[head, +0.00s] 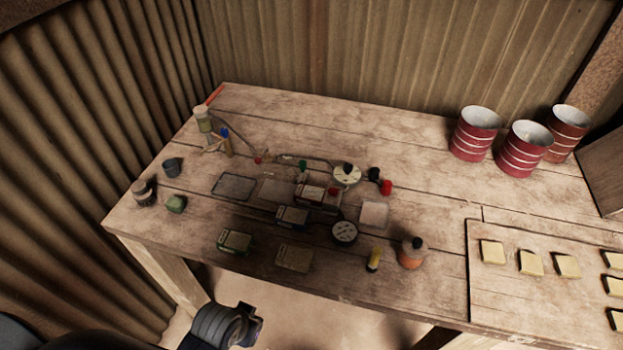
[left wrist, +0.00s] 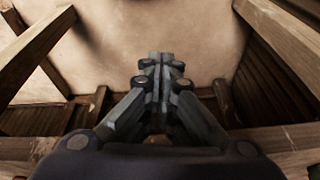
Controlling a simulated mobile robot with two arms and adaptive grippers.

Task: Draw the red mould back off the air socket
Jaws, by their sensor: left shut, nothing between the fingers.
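A pale-topped block with dark red sides (head: 318,196) sits mid-table in the head view, with a small red part (head: 333,191) on top; it may be the red mould. Similar blocks, one blue-sided (head: 292,216) and one green-sided (head: 235,241), stand nearer the front edge. A hose (head: 305,159) runs to a round pale dial (head: 346,174) behind the block. I cannot tell which part is the air socket, or whether the mould touches it. My left gripper (left wrist: 160,62) is shut and empty, below the table's front edge, away from the block. My right gripper is out of view.
Red striped cans (head: 475,133) stand at the back right. Several pale tiles (head: 530,262) lie front right. The back middle of the table is mostly clear.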

